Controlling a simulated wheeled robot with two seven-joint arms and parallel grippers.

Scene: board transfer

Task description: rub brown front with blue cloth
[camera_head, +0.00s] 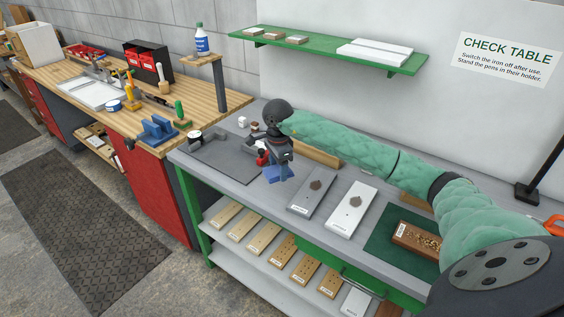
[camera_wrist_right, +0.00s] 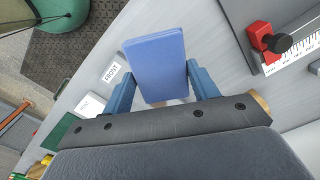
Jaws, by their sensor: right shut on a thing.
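My right gripper (camera_head: 277,170) is above the grey bench, left of the dark grey front. It is shut on a blue cloth (camera_wrist_right: 155,62), which shows as a flat blue pad between the two blue fingers in the right wrist view. A brown labelled piece (camera_head: 404,236) with a speckled top lies on a green mat at the bench's right, partly hidden by my right arm. A dark grey front (camera_head: 302,205) and a white front (camera_head: 343,219) lie between it and the gripper, each with a brown patch. My left gripper is not in view.
A red clamp with a ruler (camera_wrist_right: 290,56) shows in the right wrist view. A shelf below (camera_head: 228,252) holds several wooden fronts. A green wall shelf (camera_head: 330,50) hangs above. A wooden workbench (camera_head: 95,112) stands left.

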